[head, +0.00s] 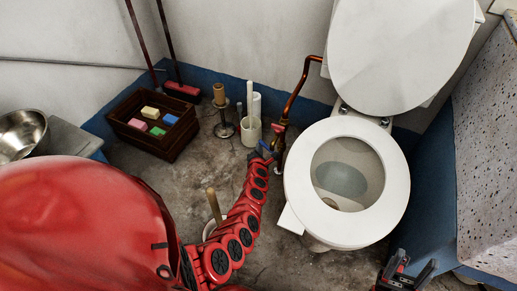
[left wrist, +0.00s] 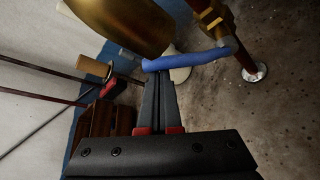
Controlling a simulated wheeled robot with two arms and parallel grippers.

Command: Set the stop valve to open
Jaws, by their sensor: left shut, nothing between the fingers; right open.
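The stop valve (head: 279,130) sits low on the copper pipe left of the toilet. In the left wrist view its brass body (left wrist: 208,14) is at the top, cut off by the frame. Its blue lever (left wrist: 195,58) lies roughly crosswise to the pipe (left wrist: 240,52). My left gripper (head: 265,150) is at the valve in the head view. In the wrist view its shut fingers (left wrist: 157,76) are empty, with their tips right at the lever's left end; I cannot tell whether they touch. My right gripper (head: 410,268) is open and empty, below right of the toilet.
The toilet (head: 297,195) stands right of the valve, its lid raised. A white container (head: 251,132) and a paper-roll stand (head: 223,127) are close on the left. A wooden crate (head: 150,143) with coloured blocks stands farther left. A wooden-handled tool (head: 213,204) stands near my left arm.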

